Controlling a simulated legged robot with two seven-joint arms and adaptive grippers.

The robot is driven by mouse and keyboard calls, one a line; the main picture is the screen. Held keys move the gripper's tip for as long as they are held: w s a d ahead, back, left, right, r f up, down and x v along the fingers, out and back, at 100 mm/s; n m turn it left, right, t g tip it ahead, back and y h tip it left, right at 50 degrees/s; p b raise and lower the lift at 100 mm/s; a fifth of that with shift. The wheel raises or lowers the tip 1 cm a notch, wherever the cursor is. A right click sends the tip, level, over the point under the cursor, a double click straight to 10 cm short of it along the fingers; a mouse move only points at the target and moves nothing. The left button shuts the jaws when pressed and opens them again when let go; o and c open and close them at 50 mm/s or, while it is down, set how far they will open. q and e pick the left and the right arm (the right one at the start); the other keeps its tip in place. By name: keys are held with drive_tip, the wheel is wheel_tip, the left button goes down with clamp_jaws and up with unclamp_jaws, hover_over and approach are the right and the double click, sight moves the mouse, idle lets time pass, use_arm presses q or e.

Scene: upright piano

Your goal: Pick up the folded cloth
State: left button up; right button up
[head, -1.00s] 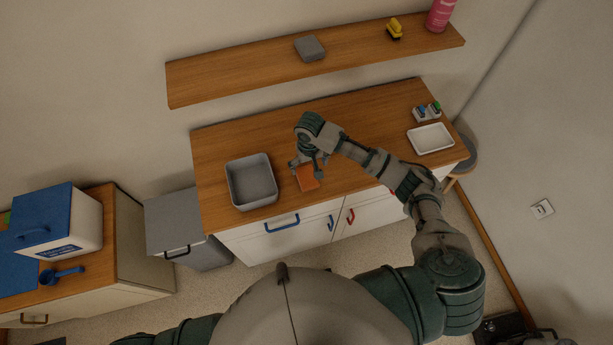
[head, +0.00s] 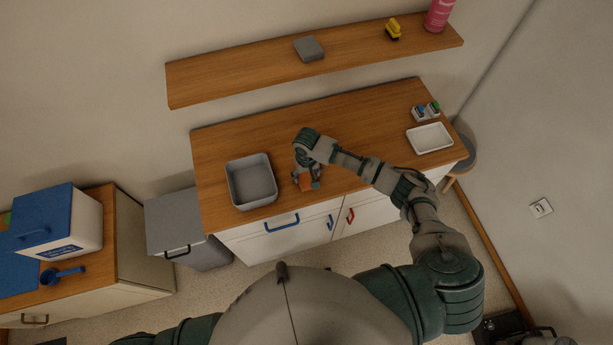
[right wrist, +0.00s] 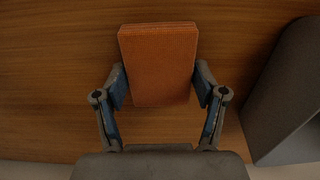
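The folded cloth (right wrist: 158,65) is an orange, flat rectangular bundle on the wooden counter. In the head view only a small part of the cloth (head: 306,182) shows, at the counter's front, right of the grey bin. My right gripper (head: 307,183) is over it, pointing down. In the right wrist view my right gripper (right wrist: 160,85) has its blue-padded fingers spread, one on each side of the cloth's near part. The pads are very close to its sides; I cannot tell whether they touch. My left gripper is not in view.
A grey open bin (head: 232,189) stands just left of the cloth; its wall (right wrist: 285,95) is at the right in the wrist view. A white tray (head: 430,138) is at the counter's right. A shelf (head: 240,80) runs above.

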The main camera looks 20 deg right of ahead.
sight(306, 175)
drive_tip(key=c, duration=0.3)
drive_tip(key=shift+r, duration=0.55)
wheel_tip(306, 175, up, 2)
drive_tip(key=shift+r, duration=0.15)
drive_tip(key=s, duration=0.5)
drive_tip(key=s+r, duration=0.1)
drive_tip(key=s, duration=1)
drive_tip(key=shift+a+r+b, duration=0.3)
drive_tip(key=shift+a+b, duration=0.05)
